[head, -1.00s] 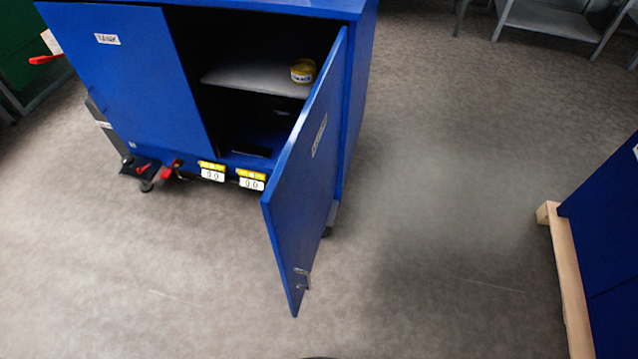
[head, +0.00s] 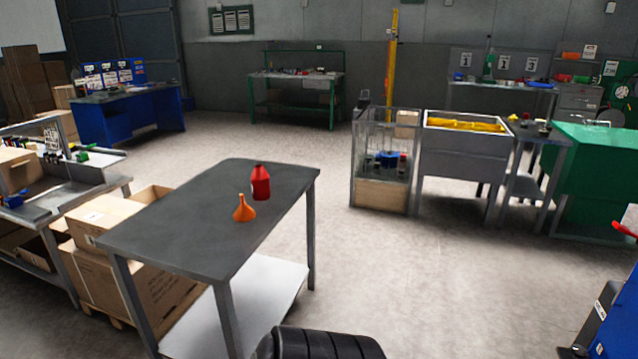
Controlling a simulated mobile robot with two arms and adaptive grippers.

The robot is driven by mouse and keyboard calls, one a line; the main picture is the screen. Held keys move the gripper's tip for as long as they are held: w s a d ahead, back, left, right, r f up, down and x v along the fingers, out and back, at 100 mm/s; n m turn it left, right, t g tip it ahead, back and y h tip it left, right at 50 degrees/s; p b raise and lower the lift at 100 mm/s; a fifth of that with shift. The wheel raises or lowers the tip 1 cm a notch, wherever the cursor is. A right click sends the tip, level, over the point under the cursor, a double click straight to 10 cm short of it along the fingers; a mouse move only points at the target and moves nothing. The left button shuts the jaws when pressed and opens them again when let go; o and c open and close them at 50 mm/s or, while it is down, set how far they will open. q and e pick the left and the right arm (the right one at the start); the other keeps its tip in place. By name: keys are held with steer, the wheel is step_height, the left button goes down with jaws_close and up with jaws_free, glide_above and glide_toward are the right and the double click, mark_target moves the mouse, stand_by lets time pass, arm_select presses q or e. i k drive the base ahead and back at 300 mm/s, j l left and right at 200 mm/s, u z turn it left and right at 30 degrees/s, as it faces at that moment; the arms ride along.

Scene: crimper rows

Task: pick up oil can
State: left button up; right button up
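A red bottle-shaped container (head: 260,182), which looks like the oil can, stands upright on a dark grey table (head: 190,218) with metal legs. It is near the table's right edge. An orange funnel (head: 244,209) stands just in front of it and a little to its left, apart from it. Neither of my grippers is in view.
Cardboard boxes (head: 135,262) stand left of the table, near a workbench (head: 60,205). A glass-sided case (head: 382,165), a grey basin (head: 462,150) and a green cabinet (head: 590,185) line the right. The floor (head: 420,280) right of the table is clear.

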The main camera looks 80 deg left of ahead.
mark_target(261, 177)
steer(key=u, duration=3.1)
steer(key=i+j, duration=0.15)
